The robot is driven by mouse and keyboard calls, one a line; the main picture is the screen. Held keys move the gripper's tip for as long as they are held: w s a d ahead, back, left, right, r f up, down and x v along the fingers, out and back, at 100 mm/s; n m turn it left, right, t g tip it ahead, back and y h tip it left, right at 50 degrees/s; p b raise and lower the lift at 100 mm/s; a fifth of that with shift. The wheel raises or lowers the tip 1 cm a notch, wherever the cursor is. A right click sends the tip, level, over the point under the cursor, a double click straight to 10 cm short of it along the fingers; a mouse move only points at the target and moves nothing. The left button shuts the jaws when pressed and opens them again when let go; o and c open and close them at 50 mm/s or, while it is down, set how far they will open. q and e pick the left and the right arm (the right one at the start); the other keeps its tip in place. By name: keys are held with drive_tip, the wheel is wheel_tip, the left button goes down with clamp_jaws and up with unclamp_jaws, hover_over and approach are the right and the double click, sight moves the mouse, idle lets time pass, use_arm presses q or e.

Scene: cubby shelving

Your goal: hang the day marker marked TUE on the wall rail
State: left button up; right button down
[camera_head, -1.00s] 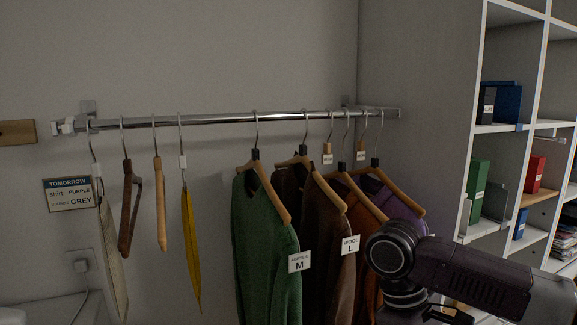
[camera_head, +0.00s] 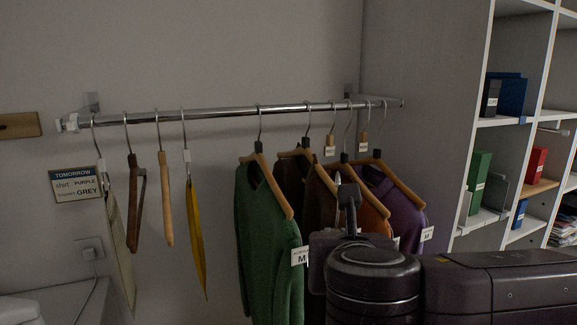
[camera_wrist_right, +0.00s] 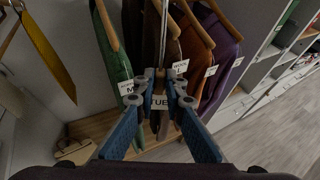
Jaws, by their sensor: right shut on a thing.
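In the right wrist view my right gripper (camera_wrist_right: 161,88) is shut on the day marker, whose white tag reading TUE (camera_wrist_right: 156,101) shows between the fingers. A thin metal stem (camera_wrist_right: 163,35) runs up from the grip. In the head view my right gripper (camera_head: 348,195) is in front of the brown and orange garments, below the wall rail (camera_head: 225,111). My left gripper is not in view.
Two small wooden markers (camera_head: 330,146) (camera_head: 363,142) hang on the rail's right part. A green sweater (camera_head: 262,235) and a purple one (camera_head: 395,205) hang nearby. Bare hangers and a yellow item (camera_head: 195,235) hang at left. Shelving (camera_head: 490,120) stands right.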

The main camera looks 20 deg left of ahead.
drive_tip(key=s+a+r+n+y+p, duration=0.1)
drive_tip(key=a+r+n+y, duration=0.4)
drive_tip(key=r, duration=0.6)
drive_tip(key=s+a+y, duration=0.1)
drive_tip(key=a+y, duration=0.1)
drive_tip(key=y, duration=0.1)
drive_tip(key=shift+s+a+r+n, duration=0.2)
drive_tip(key=shift+s+a+n, duration=0.1)
drive_tip(key=shift+s, duration=0.1)
drive_tip(key=shift+s+d, duration=0.1)
drive_tip(key=shift+d, duration=0.1)
drive_tip(key=p+x, duration=0.8)
drive_tip(key=x, duration=2.2)
drive_tip(key=shift+f, duration=0.25)
